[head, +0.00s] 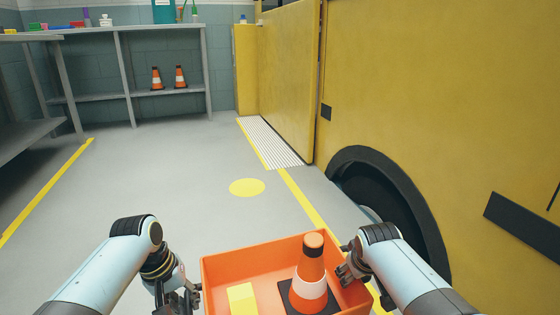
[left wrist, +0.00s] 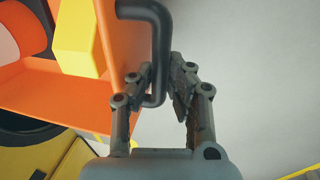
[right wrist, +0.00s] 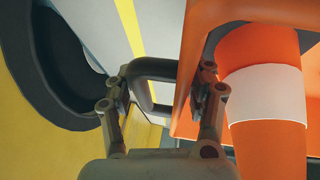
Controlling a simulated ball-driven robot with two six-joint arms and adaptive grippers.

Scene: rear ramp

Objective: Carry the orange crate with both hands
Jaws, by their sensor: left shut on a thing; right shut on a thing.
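The orange crate (head: 228,262) is at the bottom of the head view, in front of me and between my two arms. A cone (head: 312,262) with a white band and a yellow block (head: 241,298) are in it. My left gripper (head: 182,297) is at the crate's left side, shut on a dark bar handle (left wrist: 160,45) in the left wrist view. My right gripper (head: 352,270) is at the right side, shut on the other dark handle (right wrist: 152,68), seen in the right wrist view. The crate's underside is hidden.
A yellow vehicle (head: 430,80) with a dark wheel arch (head: 385,170) stands close on the right. A striped strip (head: 270,142) and a yellow floor disc (head: 247,187) lie ahead. Grey shelving (head: 125,75) with two cones stands at the back left. The middle floor is clear.

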